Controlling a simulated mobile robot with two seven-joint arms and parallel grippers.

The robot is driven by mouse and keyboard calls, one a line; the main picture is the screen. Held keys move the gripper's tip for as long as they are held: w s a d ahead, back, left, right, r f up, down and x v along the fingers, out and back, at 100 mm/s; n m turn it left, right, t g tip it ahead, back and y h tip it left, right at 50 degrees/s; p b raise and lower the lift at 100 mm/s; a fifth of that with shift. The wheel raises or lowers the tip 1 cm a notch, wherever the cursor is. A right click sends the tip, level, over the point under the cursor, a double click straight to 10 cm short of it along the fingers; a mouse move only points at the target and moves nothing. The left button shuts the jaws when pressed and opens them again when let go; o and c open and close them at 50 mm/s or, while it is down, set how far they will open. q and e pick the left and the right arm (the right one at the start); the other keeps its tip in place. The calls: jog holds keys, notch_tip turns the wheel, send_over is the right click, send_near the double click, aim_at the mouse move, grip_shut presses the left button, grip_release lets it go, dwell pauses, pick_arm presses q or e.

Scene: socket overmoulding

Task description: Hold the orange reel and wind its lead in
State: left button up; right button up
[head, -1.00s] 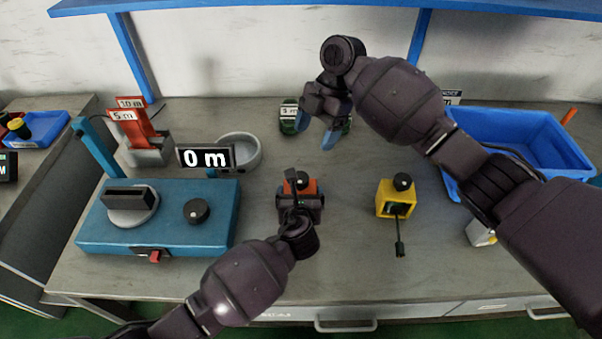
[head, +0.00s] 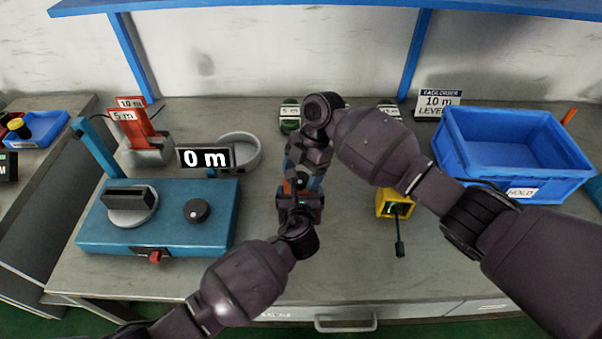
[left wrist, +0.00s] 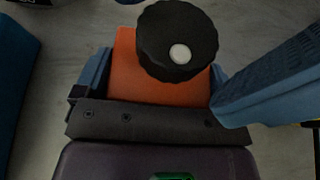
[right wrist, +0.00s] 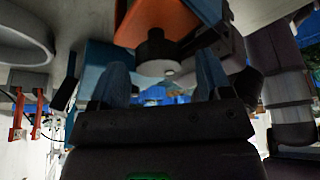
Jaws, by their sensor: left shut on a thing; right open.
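The orange reel (head: 287,187) stands on the bench between the blue machine and the yellow reel, mostly covered by my arms in the head view. My left gripper (left wrist: 155,78) is shut on the orange body (left wrist: 165,92), one blue finger on each side. The reel's black knob (left wrist: 177,42) with a white dot faces up. My right gripper (right wrist: 162,72) is open, fingers pointing at the reel. In the right wrist view the knob (right wrist: 156,50) appears between and just beyond its fingertips; I cannot tell whether they touch it. I cannot make out the orange reel's lead.
The yellow reel (head: 388,200) stands to the right with a black lead towards the front. The blue machine (head: 170,225) is left, with a display reading 0 m (head: 206,158) behind it. A blue HOLD bin (head: 470,160) is at right.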

jog(key=shift+f, duration=0.15)
jog(key=c, duration=0.9)
jog(key=shift+c, duration=0.2)
jog(key=shift+s, duration=0.1)
jog(key=shift+s+m+t+y, duration=0.1)
jog(key=shift+m+t+y, duration=0.3)
jog(key=shift+m, duration=1.1)
jog(key=shift+m+t+y, duration=0.2)
jog(key=shift+m+t, duration=0.3)
jog(key=shift+m, duration=1)
jog(key=o, duration=0.9)
jog(key=shift+o, duration=0.2)
